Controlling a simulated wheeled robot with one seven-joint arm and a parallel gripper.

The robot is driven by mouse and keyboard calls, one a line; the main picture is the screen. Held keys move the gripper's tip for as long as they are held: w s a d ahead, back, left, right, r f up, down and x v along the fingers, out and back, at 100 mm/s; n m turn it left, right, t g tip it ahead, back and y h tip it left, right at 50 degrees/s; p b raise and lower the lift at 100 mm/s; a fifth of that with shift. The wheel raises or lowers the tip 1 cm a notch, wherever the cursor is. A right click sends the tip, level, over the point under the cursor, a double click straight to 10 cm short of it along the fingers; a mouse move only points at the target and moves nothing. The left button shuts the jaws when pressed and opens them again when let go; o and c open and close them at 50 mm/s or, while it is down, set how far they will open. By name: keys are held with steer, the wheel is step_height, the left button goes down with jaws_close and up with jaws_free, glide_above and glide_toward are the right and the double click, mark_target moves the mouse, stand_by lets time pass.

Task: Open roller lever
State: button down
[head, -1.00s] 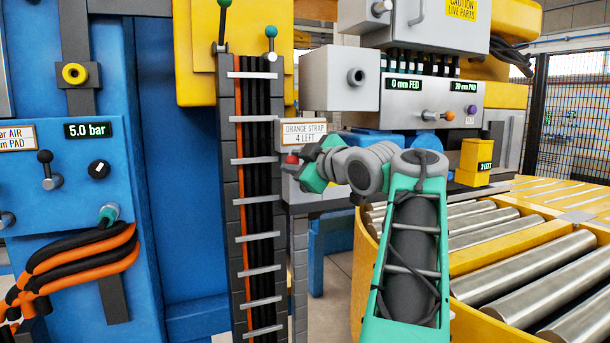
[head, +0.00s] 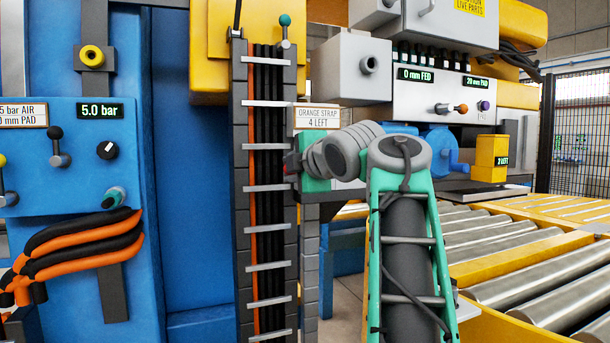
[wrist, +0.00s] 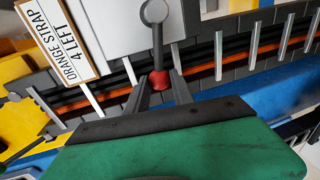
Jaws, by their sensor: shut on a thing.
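A lever with a dark stem and a red knob (wrist: 158,84) shows in the wrist view. Its stem runs up from the knob to a round grey pivot (wrist: 153,12) on a pale housing. My gripper (wrist: 161,90) has its two grey fingers closed around the red knob. In the head view my gripper (head: 292,163) is beside the strap column, below the orange strap sign (head: 318,117). My wrist largely hides the lever there.
The strap column (head: 268,200) with black and orange straps stands just left of my gripper. A teal-knobbed lever (head: 285,20) is at its top. A blue panel (head: 75,170) is at left. A roller conveyor (head: 530,265) fills the right.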

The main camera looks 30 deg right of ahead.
steer(key=shift+f, duration=0.25)
stand_by(0.3)
steer(key=c, duration=1.1)
jaws_free()
steer(key=shift+r, duration=0.1)
steer(key=v, duration=0.7)
steer(key=shift+s+p, duration=0.35)
steer(key=shift+p, duration=0.05)
steer(key=shift+a+r, duration=0.1)
steer(key=shift+a, duration=0.05)
